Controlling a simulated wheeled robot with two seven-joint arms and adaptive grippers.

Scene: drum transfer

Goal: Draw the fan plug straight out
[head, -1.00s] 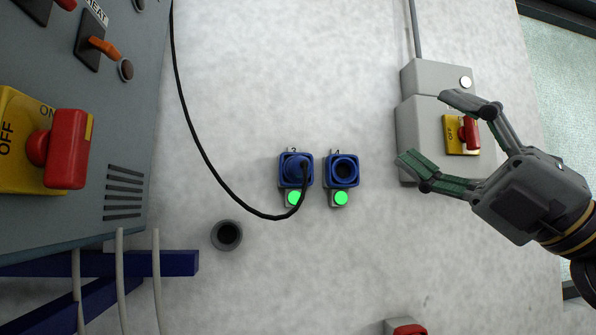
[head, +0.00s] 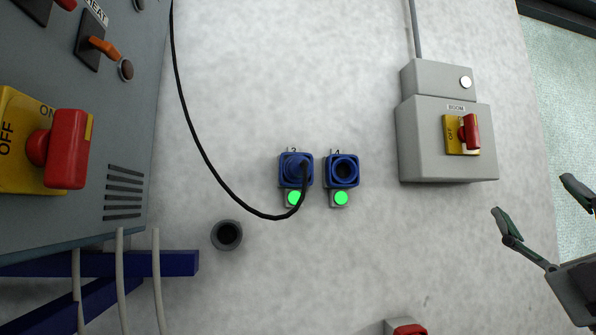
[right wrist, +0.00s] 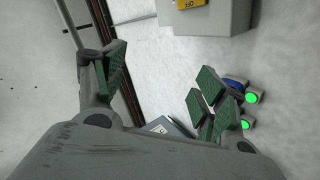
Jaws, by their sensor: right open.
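The blue fan plug (head: 296,168) sits in the left of two blue wall sockets, with a black cable (head: 205,150) running from it up to the top left. The right socket (head: 343,169) is empty. A green light glows below each. My right gripper (head: 538,200) is at the right edge of the head view, open and empty, well apart from the plug. In the right wrist view its green-padded fingers (right wrist: 160,85) are spread, and the blue sockets (right wrist: 240,85) show partly hidden behind one finger. My left gripper is not in view.
A grey box with a red switch handle (head: 472,132) on a yellow plate stands on the wall right of the sockets. A grey cabinet (head: 120,140) with a large red switch fills the left. A round dark hole (head: 227,235) is below left.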

